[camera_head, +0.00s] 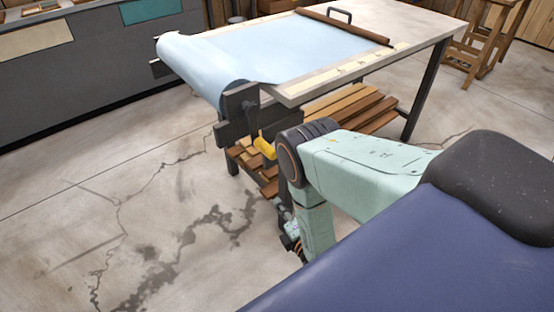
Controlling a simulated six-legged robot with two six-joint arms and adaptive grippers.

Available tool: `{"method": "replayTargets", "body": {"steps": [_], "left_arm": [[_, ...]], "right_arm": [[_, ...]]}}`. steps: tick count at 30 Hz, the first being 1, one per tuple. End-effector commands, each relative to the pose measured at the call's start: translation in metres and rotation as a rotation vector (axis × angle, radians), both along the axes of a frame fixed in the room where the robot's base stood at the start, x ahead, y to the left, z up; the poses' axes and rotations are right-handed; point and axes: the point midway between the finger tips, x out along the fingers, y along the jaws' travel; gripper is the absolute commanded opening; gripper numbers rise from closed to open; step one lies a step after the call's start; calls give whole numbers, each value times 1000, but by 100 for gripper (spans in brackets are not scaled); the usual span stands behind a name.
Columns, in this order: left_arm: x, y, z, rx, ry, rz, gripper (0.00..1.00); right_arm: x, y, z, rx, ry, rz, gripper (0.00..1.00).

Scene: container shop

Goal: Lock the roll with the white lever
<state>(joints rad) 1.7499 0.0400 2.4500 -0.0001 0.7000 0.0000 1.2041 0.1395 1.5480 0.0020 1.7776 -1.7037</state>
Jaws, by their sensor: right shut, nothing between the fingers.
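The light-blue roll (203,68) lies across the near left end of a workbench, with its sheet spread over the top. Its near end sits at a dark grey bracket (238,103). A crank with a yellow handle (265,147) hangs below the bracket on a black arm. I cannot make out a white lever. My right gripper (285,214) is low beside my pale green forearm, below and right of the yellow handle and apart from it. It is small and partly hidden by the arm; it is shut and empty. My left gripper is not in view.
The workbench (425,24) has dark legs and a lower shelf of wooden planks (345,103). A brown bar (342,26) lies across the sheet. A grey cabinet (70,65) stands at left, wooden stools (470,55) at back right. The cracked concrete floor at left is clear.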

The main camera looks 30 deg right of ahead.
Motion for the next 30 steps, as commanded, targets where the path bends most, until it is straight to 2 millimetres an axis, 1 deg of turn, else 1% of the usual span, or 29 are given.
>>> {"method": "replayTargets", "body": {"steps": [1, 3, 6, 9, 21, 26, 30], "left_arm": [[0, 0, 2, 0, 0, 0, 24], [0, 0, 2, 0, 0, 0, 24], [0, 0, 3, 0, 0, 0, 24], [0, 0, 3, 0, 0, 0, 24], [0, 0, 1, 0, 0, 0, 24], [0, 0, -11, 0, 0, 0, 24], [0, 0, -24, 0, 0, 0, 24]], "right_arm": [[2, -4, 6, -87, -53, 7, 0], [3, -9, 15, -198, -117, 11, 0], [4, -12, 24, -304, -177, 9, 0], [4, -13, 28, -353, -204, 6, 0], [5, -14, 28, -361, -206, 6, 0], [9, -15, 26, -362, -207, 5, 0], [13, -16, 24, -364, -205, 5, 0]]}}
